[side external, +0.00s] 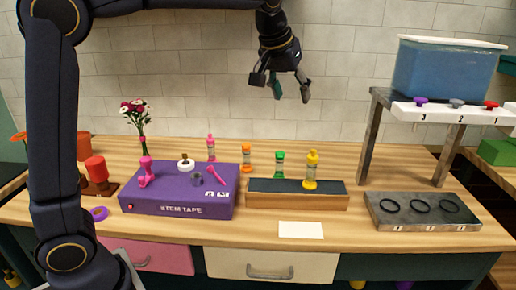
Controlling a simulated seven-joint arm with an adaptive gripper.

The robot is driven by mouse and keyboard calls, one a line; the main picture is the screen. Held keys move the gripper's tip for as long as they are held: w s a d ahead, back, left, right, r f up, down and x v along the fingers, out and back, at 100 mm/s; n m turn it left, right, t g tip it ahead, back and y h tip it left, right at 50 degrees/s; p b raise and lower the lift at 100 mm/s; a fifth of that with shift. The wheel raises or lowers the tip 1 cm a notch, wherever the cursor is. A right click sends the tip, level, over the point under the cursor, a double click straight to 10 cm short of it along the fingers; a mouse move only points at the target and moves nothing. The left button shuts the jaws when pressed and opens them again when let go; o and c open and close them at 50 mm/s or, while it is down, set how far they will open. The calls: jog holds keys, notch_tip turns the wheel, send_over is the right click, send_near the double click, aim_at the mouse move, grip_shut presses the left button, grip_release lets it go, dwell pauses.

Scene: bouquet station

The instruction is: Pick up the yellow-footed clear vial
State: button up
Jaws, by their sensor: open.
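The yellow-footed clear vial (311,171) stands upright at the right part of a low wooden block with a dark top (265,201). It has a yellow top and a yellow foot, with a clear middle. My gripper (281,88) is open and empty, high above the table and pointing down. In the picture it is above and a little left of the yellow vial, well apart from it. A green vial (279,164), an orange vial (247,158) and a pink vial (211,148) stand behind the block and the purple box.
A purple stem tape box (178,208) with small tools on top stands left of the block. A grey tray with black rings (376,216) and a metal stand with a blue tank (443,75) are at the right. A white card (300,230) lies in front.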

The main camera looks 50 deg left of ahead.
jog(key=g, duration=0.1)
send_near(312, 157)
jog(key=shift+m, duration=0.3)
jog(key=x, duration=0.6)
jog(key=shift+w+a+f, duration=0.1)
jog(key=shift+a+f, duration=0.1)
jog(key=x, duration=0.5)
jog(key=shift+w+d+f, duration=0.15)
jog(key=shift+f, duration=0.25)
grip_shut()
jog(key=shift+r, duration=0.1)
